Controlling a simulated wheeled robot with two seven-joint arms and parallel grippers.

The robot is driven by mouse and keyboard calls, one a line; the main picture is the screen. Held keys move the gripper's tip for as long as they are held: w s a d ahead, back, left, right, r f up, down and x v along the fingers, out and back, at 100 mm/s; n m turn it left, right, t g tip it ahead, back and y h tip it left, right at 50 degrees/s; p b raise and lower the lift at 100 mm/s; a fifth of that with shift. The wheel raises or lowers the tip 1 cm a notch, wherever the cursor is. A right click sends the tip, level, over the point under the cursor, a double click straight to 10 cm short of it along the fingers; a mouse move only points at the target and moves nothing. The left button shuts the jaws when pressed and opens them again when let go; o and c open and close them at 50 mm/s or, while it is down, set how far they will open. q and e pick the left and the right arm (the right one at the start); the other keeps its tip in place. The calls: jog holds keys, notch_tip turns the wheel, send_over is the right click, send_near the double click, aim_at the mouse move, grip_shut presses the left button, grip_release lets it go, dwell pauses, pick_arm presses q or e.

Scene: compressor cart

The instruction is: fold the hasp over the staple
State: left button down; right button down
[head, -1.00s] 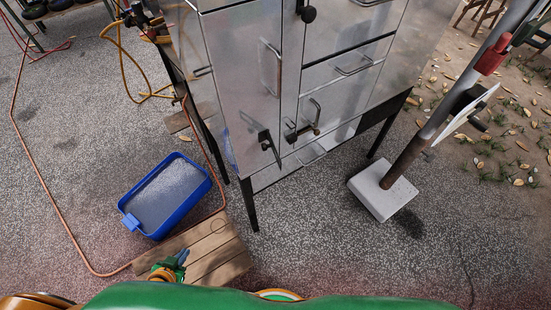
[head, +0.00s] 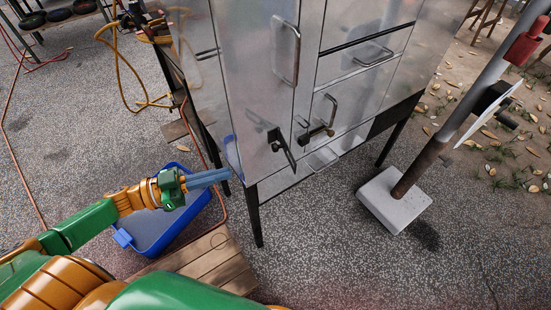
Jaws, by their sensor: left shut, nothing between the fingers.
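The hasp (head: 282,147) is a dark metal strap on the lower part of the steel cabinet's left door. It stands out from the door at an angle and is not folded flat. Just right of it, across the door gap, is dark hardware (head: 304,123) that looks like the staple; it is too small to tell clearly. My left gripper (head: 227,174) has blue fingers, shut and empty. It points right from above the blue tub, short of the cabinet's lower left corner and apart from the hasp. My right gripper is not in view.
The steel cabinet (head: 250,70) stands on dark legs, with a brown latch with a knob (head: 318,131) near the hasp. A blue tub (head: 160,243) and wooden pallet (head: 212,264) lie below my left arm. A post on a pale block (head: 394,200) stands right. Ground in front is clear.

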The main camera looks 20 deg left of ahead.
aim_at(288, 157)
pick_arm(q)
jog(key=x, duration=1.3)
jog(key=shift+w+d+p, duration=0.1)
jog(key=shift+p, duration=0.2)
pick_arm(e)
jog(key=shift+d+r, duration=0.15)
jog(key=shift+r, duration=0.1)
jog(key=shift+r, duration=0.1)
